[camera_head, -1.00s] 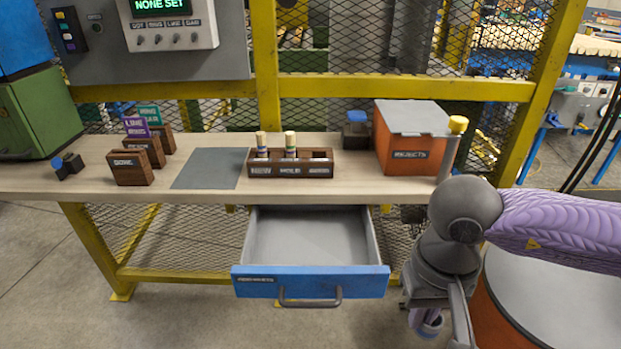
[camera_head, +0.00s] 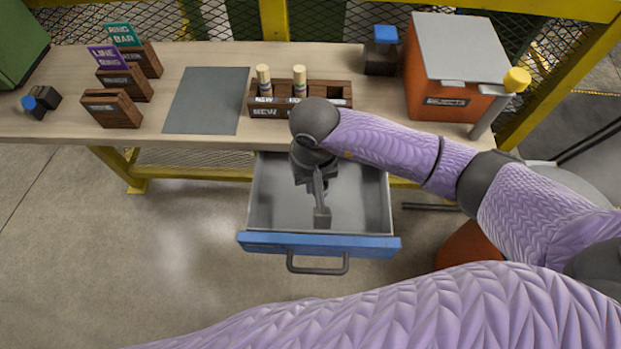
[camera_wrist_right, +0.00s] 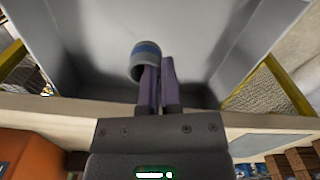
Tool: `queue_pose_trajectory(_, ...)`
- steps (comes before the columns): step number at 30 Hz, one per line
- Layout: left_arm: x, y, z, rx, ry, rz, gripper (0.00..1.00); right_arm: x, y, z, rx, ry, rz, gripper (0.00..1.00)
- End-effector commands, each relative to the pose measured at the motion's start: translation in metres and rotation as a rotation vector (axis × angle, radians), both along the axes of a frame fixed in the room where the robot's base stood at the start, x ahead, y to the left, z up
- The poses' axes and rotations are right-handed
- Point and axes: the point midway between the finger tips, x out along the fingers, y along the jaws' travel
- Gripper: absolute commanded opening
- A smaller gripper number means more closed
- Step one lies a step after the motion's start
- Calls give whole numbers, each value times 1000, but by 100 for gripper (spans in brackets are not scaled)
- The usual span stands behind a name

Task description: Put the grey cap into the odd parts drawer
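The grey cap (camera_wrist_right: 146,48), a short hollow cylinder with a blue band, is at my right gripper's fingertips in the right wrist view. My right gripper (camera_wrist_right: 160,70) looks shut on the cap's wall, with one finger in its opening. In the head view my right gripper (camera_head: 322,212) points down over the open drawer (camera_head: 268,205), inside its outline; the cap is hidden there. The drawer has a grey inside, a blue front and a dark handle; its label is not readable now. The grey drawer inside fills the far part of the wrist view (camera_wrist_right: 235,30). My left gripper is not in view.
The wooden bench (camera_head: 210,55) is above the drawer. On it are a brown rack (camera_head: 262,111) with pegs, a grey mat (camera_head: 207,100), wooden card holders (camera_head: 112,108) and an orange rejects box (camera_head: 450,97). A yellow-topped post (camera_head: 490,115) stands at the bench's right.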

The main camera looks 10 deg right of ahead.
Motion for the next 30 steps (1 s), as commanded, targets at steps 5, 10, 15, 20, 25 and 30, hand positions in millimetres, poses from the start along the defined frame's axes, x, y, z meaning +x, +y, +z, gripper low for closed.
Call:
queue_pose_trajectory(5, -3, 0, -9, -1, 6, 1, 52, -1, 0, -29, 0, 4, 0, 0)
queue_pose_trajectory(10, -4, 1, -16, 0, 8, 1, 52, 0, 0, -53, 2, 1, 0, 0)
queue_pose_trajectory(15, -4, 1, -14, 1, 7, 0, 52, 0, 0, -51, 1, -1, 1, 0)
queue_pose_trajectory(20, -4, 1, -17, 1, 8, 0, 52, 0, 0, -54, 1, -1, 1, 13)
queue_pose_trajectory(25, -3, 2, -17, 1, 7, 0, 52, 0, 0, -53, 1, -1, 1, 39)
queue_pose_trajectory(30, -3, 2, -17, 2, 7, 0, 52, 0, 0, -53, 1, -1, 1, 39)
